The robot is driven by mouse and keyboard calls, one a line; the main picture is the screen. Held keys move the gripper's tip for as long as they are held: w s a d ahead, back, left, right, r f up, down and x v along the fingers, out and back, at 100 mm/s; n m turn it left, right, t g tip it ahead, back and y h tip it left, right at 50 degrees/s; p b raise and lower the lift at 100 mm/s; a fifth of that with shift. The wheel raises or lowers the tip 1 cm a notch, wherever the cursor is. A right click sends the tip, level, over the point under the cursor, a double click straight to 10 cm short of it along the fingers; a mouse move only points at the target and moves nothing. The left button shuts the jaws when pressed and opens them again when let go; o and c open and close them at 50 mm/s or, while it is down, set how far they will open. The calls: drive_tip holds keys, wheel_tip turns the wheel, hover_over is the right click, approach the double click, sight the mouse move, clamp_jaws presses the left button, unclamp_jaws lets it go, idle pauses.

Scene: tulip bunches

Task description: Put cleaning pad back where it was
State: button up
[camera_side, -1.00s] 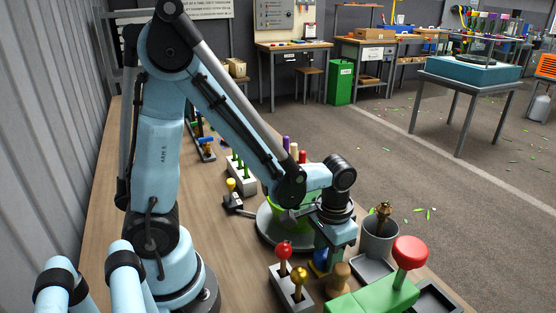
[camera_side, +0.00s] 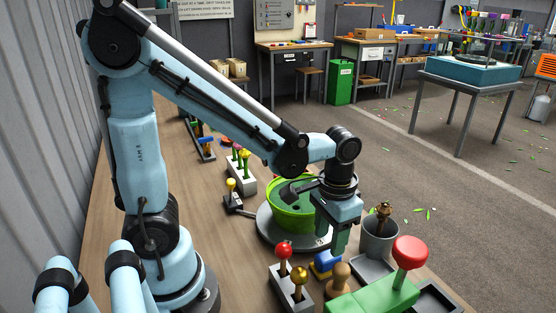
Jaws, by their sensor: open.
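A small blue and yellow block (camera_side: 325,264), which looks like the cleaning pad, rests on the bench in front of the round grey turntable. Its right side is partly hidden by a wooden knob. My gripper (camera_side: 341,248) is open and empty, pointing down just above and to the right of the pad, apart from it as far as I can tell. Only one finger shows clearly; the other is hidden behind it.
A green bowl (camera_side: 292,211) stands on the turntable (camera_side: 270,236). A grey bucket (camera_side: 379,240) stands to the right. Red and gold knobs in a holder (camera_side: 281,287), a wooden knob (camera_side: 340,280) and a green block with a red button (camera_side: 410,252) crowd the front.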

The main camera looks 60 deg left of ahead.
sight(327, 253)
drive_tip(key=s+a+r+t, duration=0.1)
drive_tip(key=a+r+t, duration=0.2)
drive_tip(key=r+t, duration=0.4)
drive_tip(key=shift+a+r, duration=0.15)
drive_tip(key=shift+a, duration=0.1)
idle(0.5)
idle(1.3)
